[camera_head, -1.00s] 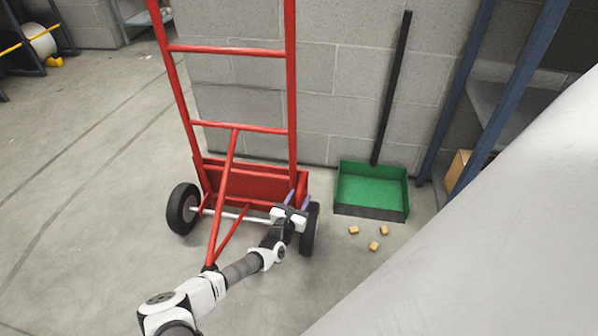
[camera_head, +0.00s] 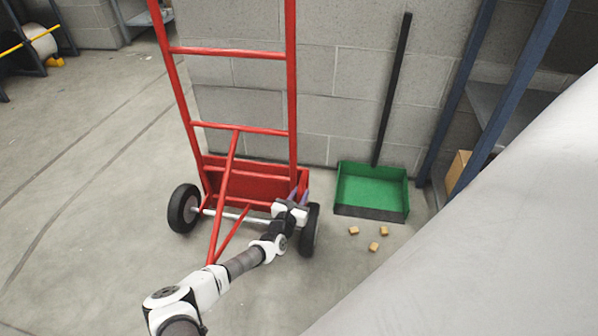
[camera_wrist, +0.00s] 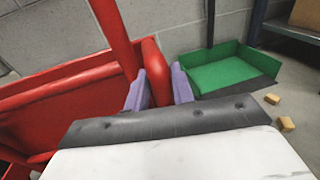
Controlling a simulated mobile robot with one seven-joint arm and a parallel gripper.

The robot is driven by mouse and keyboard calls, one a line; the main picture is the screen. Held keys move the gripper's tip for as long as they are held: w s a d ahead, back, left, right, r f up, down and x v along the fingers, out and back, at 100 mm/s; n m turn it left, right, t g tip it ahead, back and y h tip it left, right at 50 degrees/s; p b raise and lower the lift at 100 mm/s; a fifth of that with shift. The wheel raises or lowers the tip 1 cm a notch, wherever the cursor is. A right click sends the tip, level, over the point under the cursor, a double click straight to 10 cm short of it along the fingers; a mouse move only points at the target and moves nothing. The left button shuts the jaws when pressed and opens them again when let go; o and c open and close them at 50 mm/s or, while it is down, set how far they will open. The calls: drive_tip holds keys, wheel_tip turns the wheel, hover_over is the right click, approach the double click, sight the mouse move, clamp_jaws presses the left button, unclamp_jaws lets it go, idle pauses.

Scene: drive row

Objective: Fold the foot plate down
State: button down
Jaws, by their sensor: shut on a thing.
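A red hand truck (camera_head: 292,100) stands upright close to the block wall, with a black wheel on each side. Its red foot plate (camera_head: 255,186) is low on the frame, standing up behind the rails. My gripper (camera_head: 299,194) is at the plate's right end, above the right wheel. In the wrist view the two purple fingers of my gripper (camera_wrist: 160,88) are shut on the rounded red end of the foot plate (camera_wrist: 153,62), just right of the rail. The palm hides the lower part of the grip. The rest of the plate shows at left.
A green dustpan (camera_head: 371,188) with a black upright handle stands right of the truck against the wall. Several small tan blocks (camera_head: 374,246) lie before it. A blue-legged shelf (camera_head: 458,90) stands at right. The floor at left is open.

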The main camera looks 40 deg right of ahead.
drive_tip(key=shift+w+d+r+y+p, duration=0.15)
drive_tip(key=shift+w+d, duration=0.1)
drive_tip(key=shift+d, duration=0.15)
drive_tip(key=shift+w+d+r+y+p, duration=0.1)
drive_tip(key=shift+w+d+y+p, duration=0.1)
drive_tip(key=shift+d, duration=0.2)
drive_tip(key=c, duration=1.4)
unclamp_jaws()
drive_tip(key=shift+o, duration=0.5)
drive_tip(key=shift+w, duration=0.1)
